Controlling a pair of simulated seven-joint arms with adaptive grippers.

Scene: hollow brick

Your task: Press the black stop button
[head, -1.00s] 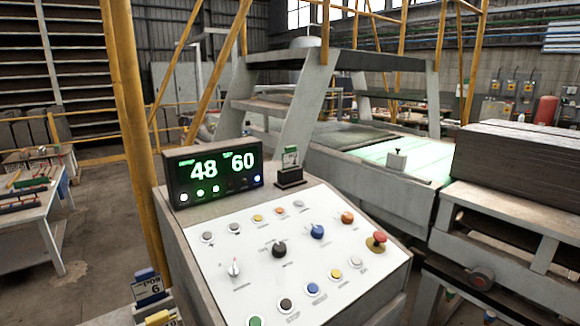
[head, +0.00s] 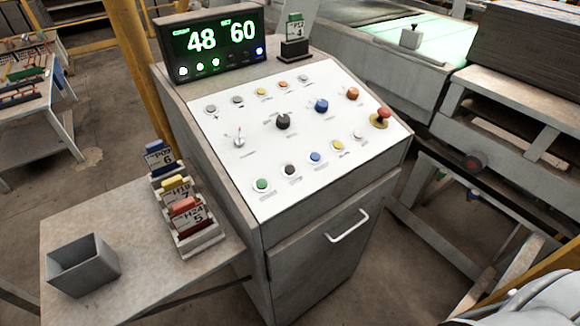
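The black stop button (head: 289,170) is in the bottom row of the control panel (head: 240,178) in the head view, between a green button (head: 262,184) and a blue button (head: 315,157). Its cap is dark with a pale ring and nothing covers it. The label below it is too small to read now. Neither of my grippers shows in this view. A pale rounded part at the bottom right corner looks like my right arm.
A red mushroom button (head: 382,116) stands up at the panel's right edge, and a display (head: 212,43) reads 48 and 60. Left of the console, a side table (head: 150,215) holds a grey open box (head: 84,264) and a rack of coloured tags. The space above the panel is clear.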

